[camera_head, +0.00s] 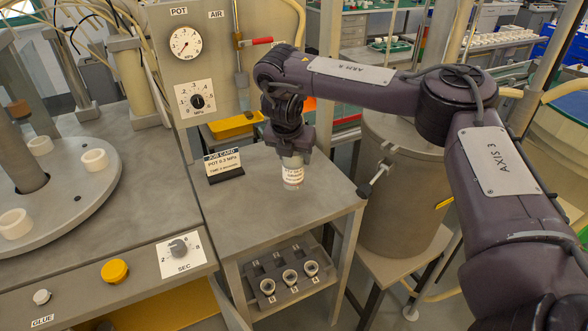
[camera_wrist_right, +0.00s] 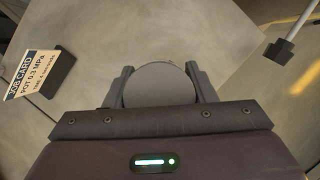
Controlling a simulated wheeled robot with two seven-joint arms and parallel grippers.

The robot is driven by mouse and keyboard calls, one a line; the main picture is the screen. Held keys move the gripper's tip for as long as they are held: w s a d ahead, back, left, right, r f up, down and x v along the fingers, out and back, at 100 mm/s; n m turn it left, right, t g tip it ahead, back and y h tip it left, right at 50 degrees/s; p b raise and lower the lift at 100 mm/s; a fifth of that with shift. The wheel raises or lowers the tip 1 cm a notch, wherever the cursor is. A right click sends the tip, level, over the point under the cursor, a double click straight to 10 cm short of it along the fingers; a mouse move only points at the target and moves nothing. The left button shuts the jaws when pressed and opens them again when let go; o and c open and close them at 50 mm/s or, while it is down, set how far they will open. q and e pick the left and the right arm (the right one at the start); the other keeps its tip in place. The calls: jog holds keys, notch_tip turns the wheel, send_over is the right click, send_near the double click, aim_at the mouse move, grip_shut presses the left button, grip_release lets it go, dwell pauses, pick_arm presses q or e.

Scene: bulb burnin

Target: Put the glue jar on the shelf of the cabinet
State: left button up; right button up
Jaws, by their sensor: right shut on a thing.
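A small clear jar with a printed label (camera_head: 293,172) stands upright at the table top, under my right gripper (camera_head: 294,153). The gripper points down and is shut on the jar. In the right wrist view the jar's round grey top (camera_wrist_right: 159,84) sits between the two fingers. I cannot tell whether the jar's base touches the table. No cabinet shelf is clearly identifiable; a lower shelf under the table (camera_head: 290,292) holds a rack with several small cups. My left gripper is not in view.
A job card (camera_head: 223,165) stands left of the jar on the grey table (camera_head: 245,215). A large metal pot (camera_head: 400,195) with a clamp handle stands to the right. A gauge panel (camera_head: 190,70) rises behind left. A machine with a round plate (camera_head: 75,190) is at far left.

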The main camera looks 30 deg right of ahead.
aim_at(294, 168)
notch_tip(294, 168, down, 4)
jog(key=shift+f, duration=0.1)
jog(key=o, duration=1.3)
jog(key=shift+c, duration=0.2)
